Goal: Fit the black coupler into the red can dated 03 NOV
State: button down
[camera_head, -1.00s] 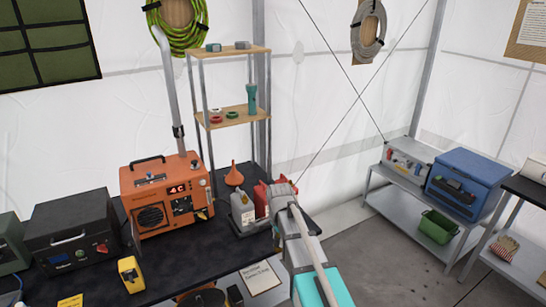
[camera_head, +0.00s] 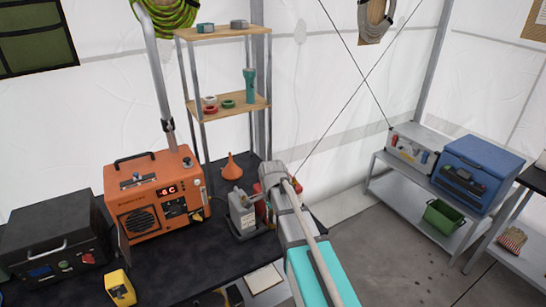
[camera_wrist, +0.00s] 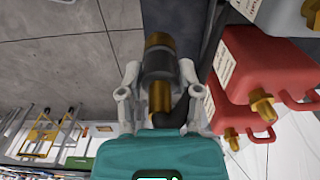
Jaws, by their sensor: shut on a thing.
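In the wrist view my gripper (camera_wrist: 158,78) is shut on the black coupler (camera_wrist: 159,65), which has brass-coloured parts and a dark bent piece near the palm. Two red cans, a nearer one (camera_wrist: 262,55) and another (camera_wrist: 222,108), are to the right of the coupler, apart from it. Each has a brass spout and a white label. The label writing is too small to read, so I cannot tell which is dated 03 NOV. In the head view red cans (camera_head: 268,172) show partly behind my arm, which hides the gripper and coupler.
A grey can (camera_head: 243,217) stands beside the red cans on the black bench (camera_head: 185,262), with an orange funnel (camera_head: 232,168) behind. An orange heater unit (camera_head: 150,205) is to the left. A wire-legged shelf (camera_head: 228,110) stands behind. Open floor (camera_head: 395,260) lies right of the bench.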

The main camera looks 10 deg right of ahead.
jog(key=shift+w+d, duration=0.2)
dwell(0.3)
jog(key=w+d+r+p, duration=0.1)
jog(key=w+r+p, duration=1.2)
jog(key=w, duration=0.1)
jog(key=shift+d, duration=0.2)
jog(key=shift+f+b, duration=2.8)
jog(key=shift+b, duration=0.05)
jog(key=shift+f+b, duration=1.8)
dwell(0.8)
jog(key=shift+c, duration=1)
grip_release()
